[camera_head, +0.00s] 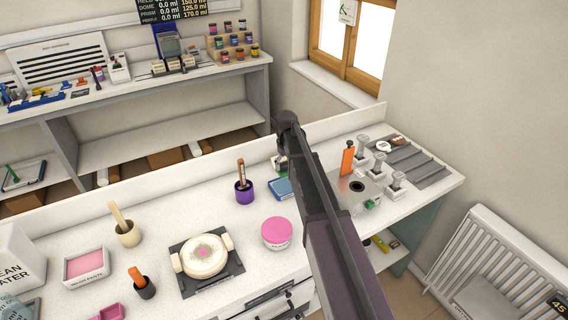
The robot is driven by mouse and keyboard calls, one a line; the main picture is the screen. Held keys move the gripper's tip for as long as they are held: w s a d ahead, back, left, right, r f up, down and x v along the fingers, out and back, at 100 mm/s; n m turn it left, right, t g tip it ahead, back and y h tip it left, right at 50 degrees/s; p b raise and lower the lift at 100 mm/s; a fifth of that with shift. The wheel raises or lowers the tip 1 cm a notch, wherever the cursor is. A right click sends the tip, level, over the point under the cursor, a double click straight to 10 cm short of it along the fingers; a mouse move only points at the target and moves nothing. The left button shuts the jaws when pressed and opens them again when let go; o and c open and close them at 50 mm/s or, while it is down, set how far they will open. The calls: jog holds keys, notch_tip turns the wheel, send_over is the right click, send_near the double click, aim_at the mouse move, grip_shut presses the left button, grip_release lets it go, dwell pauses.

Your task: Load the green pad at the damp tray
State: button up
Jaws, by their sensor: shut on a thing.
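My arm reaches in from the bottom right, over the counter. Its far end bends down near the counter's back edge, and my gripper (279,163) is mostly hidden behind my own arm there. A small pale and dark green bit shows at that spot, and I cannot make out its shape or what the jaws hold. A blue shallow tray or block (281,188) lies on the counter just below; my arm covers its right side. I cannot tell whether it is the damp tray. A small green piece (370,204) sits on a metal plate (354,190) to the right.
A purple pot (243,191), a pink round tub (276,233) and a white round piece on a dark mat (228,276) stand left of my arm. An orange bottle (347,158) and several grey knobs stand right. A ribbed grey rack (424,170) lies at the far right.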

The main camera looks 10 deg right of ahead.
jog(key=shift+f, duration=0.2)
jog(key=shift+f+b, duration=2.85)
jog(key=shift+b, duration=0.15)
jog(key=shift+f+b, duration=0.5)
jog(key=shift+b, duration=0.05)
jog(key=shift+s, duration=0.1)
dwell(0.8)
jog(key=shift+r+p, duration=3.5)
jog(key=shift+p, duration=0.05)
